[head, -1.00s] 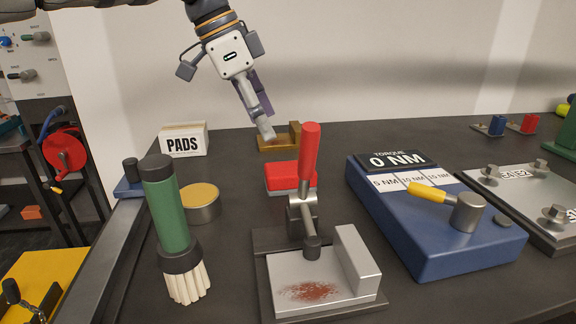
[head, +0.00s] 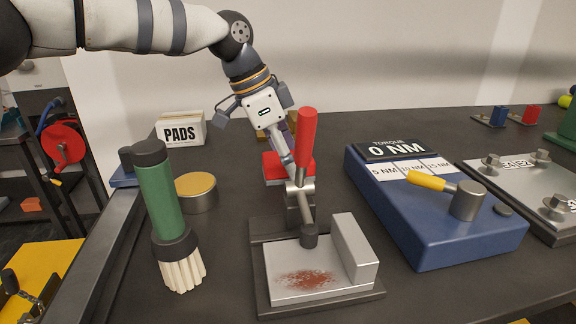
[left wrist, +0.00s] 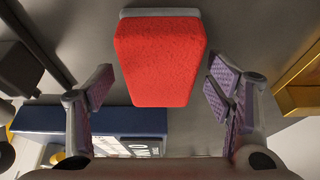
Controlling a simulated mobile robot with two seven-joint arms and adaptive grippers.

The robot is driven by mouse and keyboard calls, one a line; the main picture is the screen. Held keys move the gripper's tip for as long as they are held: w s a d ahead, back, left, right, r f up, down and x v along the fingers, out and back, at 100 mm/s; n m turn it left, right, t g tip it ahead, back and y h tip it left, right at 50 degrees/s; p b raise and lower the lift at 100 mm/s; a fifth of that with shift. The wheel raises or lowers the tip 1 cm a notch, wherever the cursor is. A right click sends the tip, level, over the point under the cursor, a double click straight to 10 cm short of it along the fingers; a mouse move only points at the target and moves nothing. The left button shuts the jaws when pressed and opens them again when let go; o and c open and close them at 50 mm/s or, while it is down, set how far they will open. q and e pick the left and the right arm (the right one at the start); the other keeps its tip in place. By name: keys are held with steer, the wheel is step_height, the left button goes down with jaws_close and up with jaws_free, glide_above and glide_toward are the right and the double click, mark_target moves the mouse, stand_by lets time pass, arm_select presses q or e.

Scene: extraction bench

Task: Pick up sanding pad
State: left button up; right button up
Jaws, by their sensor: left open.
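The sanding pad, a red block (head: 274,171) on a thin grey base, lies on the dark bench behind the red-handled clamp. It also shows in the left wrist view (left wrist: 160,58), top centre, between the spread fingers. My left gripper (head: 287,158) is at the pad in the head view, pointing down, its tips partly hidden by the red handle. In the left wrist view the gripper (left wrist: 161,85) is open, with a gap on each side of the pad. I cannot tell its exact height over the pad. My right gripper is not in view.
The red-handled clamp (head: 306,150) stands close in front of the pad. A blue torque block (head: 425,240) is to the right. A PADS box (head: 181,129), a round tin (head: 197,196) and a green-handled brush (head: 163,195) are to the left. A brass-coloured block (head: 263,134) is behind.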

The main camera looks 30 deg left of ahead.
arm_select(q)
steer(key=shift+f, duration=0.25)
stand_by(0.3)
steer(key=c, duration=1.1)
